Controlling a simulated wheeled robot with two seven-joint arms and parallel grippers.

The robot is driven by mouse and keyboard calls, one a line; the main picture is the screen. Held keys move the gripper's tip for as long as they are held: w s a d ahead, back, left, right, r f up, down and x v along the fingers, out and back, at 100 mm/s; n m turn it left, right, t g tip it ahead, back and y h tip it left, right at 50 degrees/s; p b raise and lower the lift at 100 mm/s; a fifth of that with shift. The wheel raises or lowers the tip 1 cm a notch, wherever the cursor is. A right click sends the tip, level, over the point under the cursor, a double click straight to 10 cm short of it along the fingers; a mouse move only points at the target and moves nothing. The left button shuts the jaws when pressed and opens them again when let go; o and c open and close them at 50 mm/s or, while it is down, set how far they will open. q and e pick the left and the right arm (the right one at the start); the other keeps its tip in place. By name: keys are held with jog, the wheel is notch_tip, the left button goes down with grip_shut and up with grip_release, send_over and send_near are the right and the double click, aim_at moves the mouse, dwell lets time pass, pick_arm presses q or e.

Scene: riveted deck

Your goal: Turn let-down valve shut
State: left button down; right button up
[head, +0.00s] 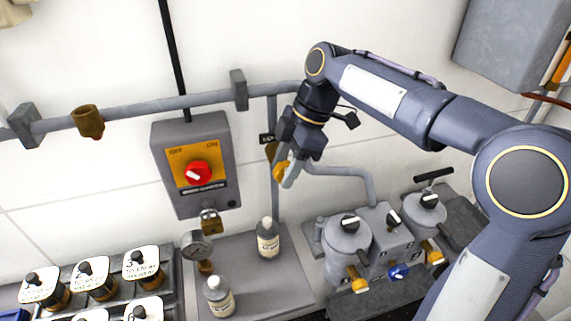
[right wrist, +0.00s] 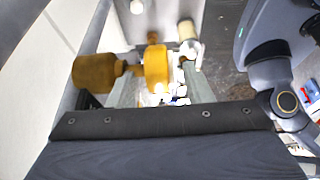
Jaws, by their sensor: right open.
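The let-down valve's yellow knob (head: 279,171) is on the vertical pipe right of the switch box, partly hidden by my right gripper (head: 289,174). In the right wrist view the yellow knob (right wrist: 155,68) is joined to a brown brass body (right wrist: 98,72) on its left. My right gripper is open, with its fingers on either side of the yellow knob in that view. I cannot tell whether they touch it. A small dark label (head: 266,139) is on the pipe above, too small to read fully. My left gripper is not in view.
A grey switch box (head: 219,137) with a red knob (head: 197,173) hangs to the left. Below are a gauge (head: 196,246) and two bottles, one upright (head: 268,240), one nearer (head: 219,297). Lidded pots (head: 347,238) stand right; jars (head: 93,279) stand left.

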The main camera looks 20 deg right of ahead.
jog(key=shift+c, duration=0.3)
jog(key=c, duration=0.9)
jog(key=shift+f, duration=0.1)
jog(key=shift+d+f+y+b, duration=0.2)
jog(key=shift+y+b, duration=0.7)
jog(key=shift+b, duration=0.2)
jog(key=y+b, duration=0.2)
jog(key=b, duration=0.2)
jog(key=f+y+b, duration=0.1)
jog(key=y+b, duration=0.2)
jog(key=b, duration=0.1)
jog(key=d+y+b, duration=0.1)
jog(key=y+b, duration=0.2)
jog(key=b, duration=0.1)
jog(key=shift+f+b, duration=0.15)
jog(key=shift+b, duration=0.15)
jog(key=y+b, duration=0.2)
jog(key=b, duration=0.3)
jog(key=y+b, duration=0.3)
jog(key=b, duration=0.3)
jog(key=y+b, duration=0.2)
jog(key=b, duration=0.3)
jog(key=shift+d+f+g+y, duration=0.2)
jog(key=shift+f+g+y, duration=0.1)
jog(key=shift+r+y+b, duration=0.25)
jog(key=shift+y+b, duration=0.15)
jog(key=shift+b, duration=0.65)
